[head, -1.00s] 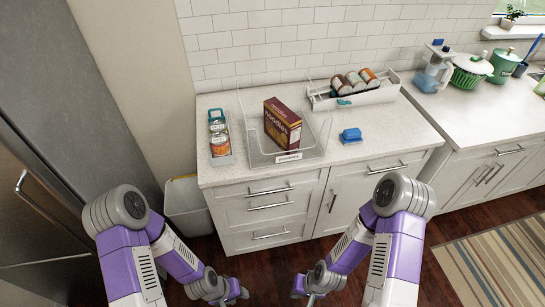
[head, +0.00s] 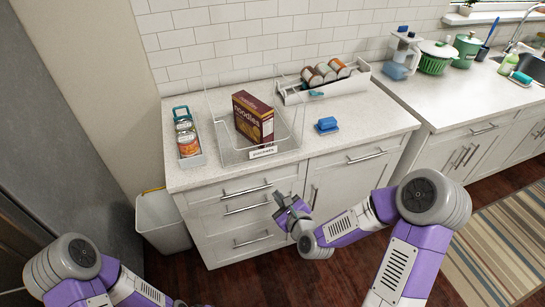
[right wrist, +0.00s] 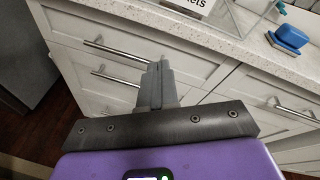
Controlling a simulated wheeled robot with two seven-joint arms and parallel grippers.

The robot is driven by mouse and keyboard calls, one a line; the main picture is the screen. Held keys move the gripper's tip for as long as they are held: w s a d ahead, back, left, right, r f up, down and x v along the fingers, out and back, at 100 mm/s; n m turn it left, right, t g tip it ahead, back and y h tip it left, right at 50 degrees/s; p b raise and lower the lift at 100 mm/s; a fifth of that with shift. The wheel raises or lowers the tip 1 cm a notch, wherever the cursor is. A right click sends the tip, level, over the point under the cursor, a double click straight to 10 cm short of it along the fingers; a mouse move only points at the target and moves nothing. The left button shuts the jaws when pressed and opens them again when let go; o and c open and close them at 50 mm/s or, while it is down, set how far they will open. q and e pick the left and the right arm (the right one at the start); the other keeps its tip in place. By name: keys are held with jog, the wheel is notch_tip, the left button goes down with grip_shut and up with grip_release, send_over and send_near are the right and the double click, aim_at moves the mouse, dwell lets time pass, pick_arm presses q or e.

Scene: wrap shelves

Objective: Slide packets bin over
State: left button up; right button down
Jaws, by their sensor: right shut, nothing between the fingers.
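The packets bin (head: 228,156) is a clear, open-fronted bin on the white counter, with a label on its front that is hard to read in the head view. A dark red noodles box (head: 253,118) stands inside it. Part of the label, ending in "ets", shows in the right wrist view (right wrist: 196,4). My right gripper (head: 283,201) is shut and empty, in front of the drawers, below the counter edge and the bin; its closed fingers also show in the right wrist view (right wrist: 158,72). My left gripper is out of the head view; only the arm shows.
A narrow caddy of jars (head: 187,136) stands left of the bin. A blue sponge (head: 327,124) lies right of it. A white can rack (head: 340,84) with cans stands behind. Drawer handles (head: 246,191) stick out below the counter. A waste bin (head: 162,222) stands left on the floor.

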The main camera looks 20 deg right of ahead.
notch_tip(320, 180, up, 5)
jog(key=d+m+t+h+b, duration=0.1)
jog(key=d+m+t+b, duration=0.15)
jog(key=m, duration=0.35)
send_near(269, 143)
jog(key=shift+t, duration=0.45)
jog(key=w, duration=0.4)
jog(key=w+f, duration=0.1)
jog(key=w, duration=0.1)
jog(key=shift+w+a+b, duration=0.2)
jog(key=shift+w+b, duration=0.15)
jog(key=shift+w, duration=0.05)
